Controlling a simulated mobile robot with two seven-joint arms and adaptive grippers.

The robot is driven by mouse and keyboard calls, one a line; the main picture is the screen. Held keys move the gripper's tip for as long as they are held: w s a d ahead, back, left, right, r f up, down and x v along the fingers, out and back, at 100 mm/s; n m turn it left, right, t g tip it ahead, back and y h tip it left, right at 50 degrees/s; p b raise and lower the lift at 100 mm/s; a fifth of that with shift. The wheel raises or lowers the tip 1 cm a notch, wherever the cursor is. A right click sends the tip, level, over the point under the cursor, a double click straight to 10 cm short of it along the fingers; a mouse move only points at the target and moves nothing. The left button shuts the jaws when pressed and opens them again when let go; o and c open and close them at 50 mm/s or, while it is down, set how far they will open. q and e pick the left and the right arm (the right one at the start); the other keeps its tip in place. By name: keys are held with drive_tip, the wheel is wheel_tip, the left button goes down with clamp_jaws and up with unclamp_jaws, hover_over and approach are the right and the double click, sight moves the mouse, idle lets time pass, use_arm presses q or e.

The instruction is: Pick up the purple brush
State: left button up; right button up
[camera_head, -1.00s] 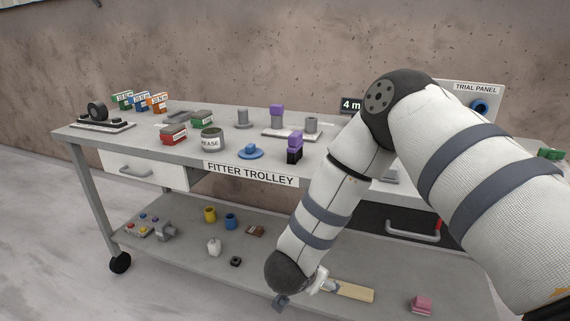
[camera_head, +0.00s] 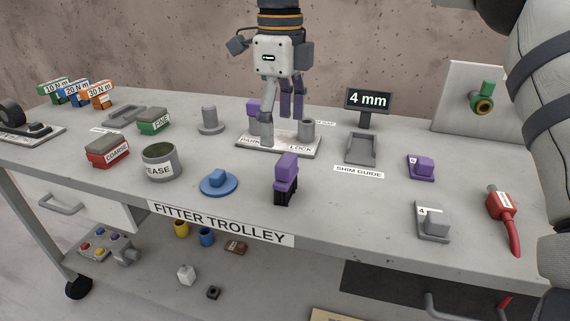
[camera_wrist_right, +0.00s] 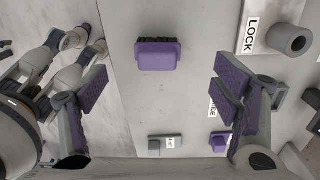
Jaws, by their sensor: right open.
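The purple brush (camera_head: 286,170) stands on the trolley top near its front edge, purple handle up and black bristles down. It also shows in the right wrist view (camera_wrist_right: 158,55), at top centre between the two fingers and apart from both. My right gripper (camera_head: 280,118) points down over the trolley, its fingers spread and empty. In the head view it appears behind the brush, in front of the PARK/LOCK plate; its purple-padded fingers also show in the right wrist view (camera_wrist_right: 160,95). My left gripper is not in view.
The PARK/LOCK plate (camera_head: 300,149) has a grey post and a purple-topped post, partly covered by my gripper. A blue disc (camera_head: 219,185) and grease tin (camera_head: 161,163) stand left of the brush. Right are a shim guide (camera_head: 361,149), purple block (camera_head: 421,167) and red tool (camera_head: 503,210).

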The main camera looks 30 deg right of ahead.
sight(282, 175)
drive_tip(key=f, duration=1.1)
drive_tip(key=shift+s, duration=0.25)
drive_tip(key=c, duration=1.3)
